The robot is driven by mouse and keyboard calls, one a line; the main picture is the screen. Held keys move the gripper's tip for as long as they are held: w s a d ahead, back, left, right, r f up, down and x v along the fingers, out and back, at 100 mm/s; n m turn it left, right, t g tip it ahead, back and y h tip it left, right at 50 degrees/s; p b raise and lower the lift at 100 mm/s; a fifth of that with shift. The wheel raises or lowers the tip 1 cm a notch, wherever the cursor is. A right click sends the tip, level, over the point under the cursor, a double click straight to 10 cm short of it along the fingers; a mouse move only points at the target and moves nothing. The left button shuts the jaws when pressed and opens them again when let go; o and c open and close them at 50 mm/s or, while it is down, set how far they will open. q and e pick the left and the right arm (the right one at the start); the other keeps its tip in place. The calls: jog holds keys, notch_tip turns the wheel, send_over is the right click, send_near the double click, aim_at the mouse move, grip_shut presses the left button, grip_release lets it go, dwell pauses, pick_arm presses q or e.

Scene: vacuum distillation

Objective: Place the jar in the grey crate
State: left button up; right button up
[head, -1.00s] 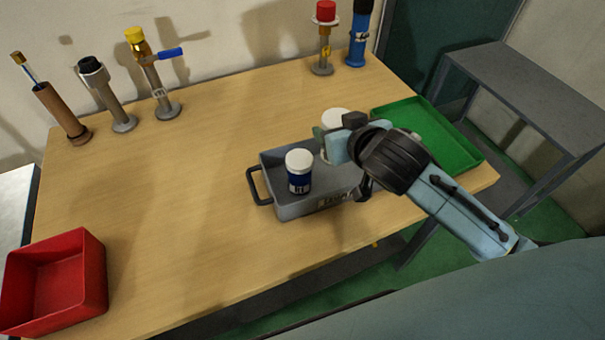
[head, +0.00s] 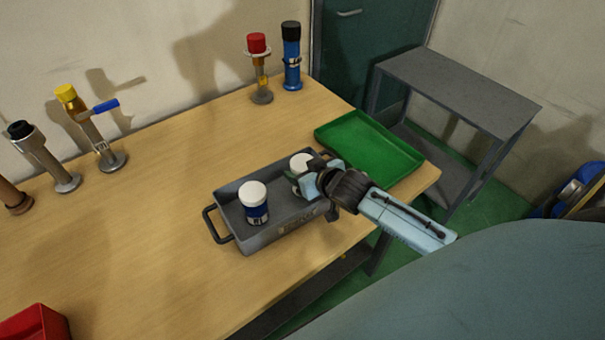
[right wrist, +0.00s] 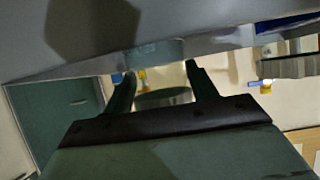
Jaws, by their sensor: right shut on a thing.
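The grey crate (head: 262,241) stands on the wooden table, with a black handle at its left end. A blue-labelled jar with a white lid (head: 254,201) stands upright inside its left part. My right gripper (head: 306,182) is shut on a second white-lidded jar (head: 301,161) at the crate's right end. The gripper hides most of this jar's body, and I cannot tell whether its base touches the crate floor. In the right wrist view the two fingers (right wrist: 162,88) stand on either side of the held jar. My left gripper is not in view.
A green tray (head: 345,132) lies behind and right of the crate. A red bin (head: 35,325) is at front left. The table's middle left is clear.

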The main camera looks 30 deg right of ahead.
jog(key=shift+f, duration=0.45)
jog(key=shift+f, duration=0.1)
jog(key=o, duration=1.1)
jog(key=shift+f, duration=0.1)
jog(key=shift+o, duration=0.2)
jog(key=shift+r, duration=0.25)
jog(key=shift+s, duration=0.35)
jog(key=p+v, duration=0.1)
jog(key=v, duration=1)
jog(key=shift+r, duration=0.15)
